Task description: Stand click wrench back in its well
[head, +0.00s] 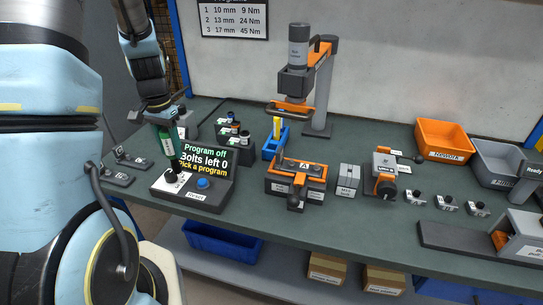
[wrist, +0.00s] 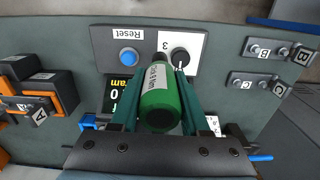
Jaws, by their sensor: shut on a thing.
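My gripper (wrist: 150,110) is shut on a green cylinder with a white label ending in "Nm" (wrist: 163,105), which looks like the click wrench's handle. In the head view the green handle (head: 166,143) hangs upright below my wrist, above the left side of the program console (head: 222,196). I cannot tell whether it touches anything. No well is clearly marked; a blue holder (head: 269,151) with a yellow upright piece stands right of the console.
The console has a black dial (wrist: 180,57) and a blue reset button (wrist: 129,56); its screen reads program off, bolts left 0. Small labelled stands (head: 118,179) lie at left. An orange fixture (head: 296,180) and grey press column (head: 318,90) stand right. Bench front is mostly clear.

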